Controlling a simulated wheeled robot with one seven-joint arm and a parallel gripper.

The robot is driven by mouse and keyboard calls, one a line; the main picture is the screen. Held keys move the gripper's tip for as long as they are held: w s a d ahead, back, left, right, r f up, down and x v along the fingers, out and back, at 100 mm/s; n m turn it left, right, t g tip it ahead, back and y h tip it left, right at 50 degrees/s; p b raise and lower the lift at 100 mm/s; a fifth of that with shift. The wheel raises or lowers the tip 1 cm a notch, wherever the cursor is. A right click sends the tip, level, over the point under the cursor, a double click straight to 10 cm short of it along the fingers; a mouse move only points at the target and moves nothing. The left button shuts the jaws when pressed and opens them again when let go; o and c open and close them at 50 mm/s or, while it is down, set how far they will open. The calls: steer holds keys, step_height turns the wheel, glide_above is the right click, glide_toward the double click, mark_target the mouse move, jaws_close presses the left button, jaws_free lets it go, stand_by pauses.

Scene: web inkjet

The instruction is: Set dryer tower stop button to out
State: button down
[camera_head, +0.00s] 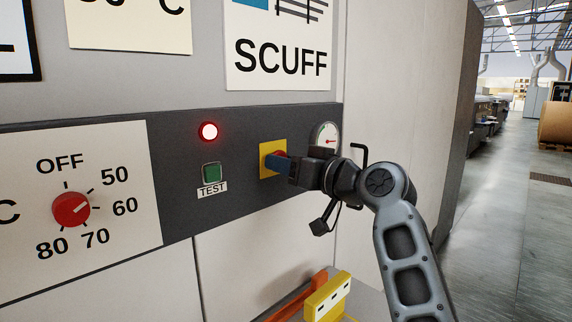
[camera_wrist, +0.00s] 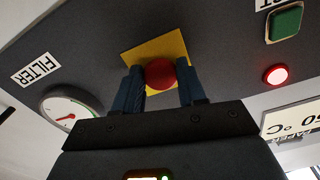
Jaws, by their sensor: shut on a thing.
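The stop button is a red round head (camera_wrist: 160,73) on a yellow square plate (camera_head: 267,153). The plate sits on the dark panel strip of the dryer tower, and it also shows in the wrist view (camera_wrist: 147,54). My gripper (camera_head: 277,161) reaches in from the right with its blue fingers at the plate. In the wrist view my gripper (camera_wrist: 161,85) has one finger on each side of the red head and is shut on it. In the head view the fingers hide most of the button. I cannot tell how far the head stands out.
Left of the button are a lit red lamp (camera_head: 208,131) and a green TEST button (camera_head: 211,174). A round gauge (camera_head: 325,133) sits close behind my wrist. A red temperature knob (camera_head: 71,209) is at far left. A yellow block (camera_head: 328,296) lies below.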

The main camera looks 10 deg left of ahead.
steer(key=shift+s+d+b, duration=0.35)
steer(key=shift+d, duration=0.15)
steer(key=c, duration=0.6)
jaws_free()
steer(key=shift+s+d, duration=0.1)
steer(key=shift+b+v, duration=0.7)
steer(key=shift+v, duration=3.1)
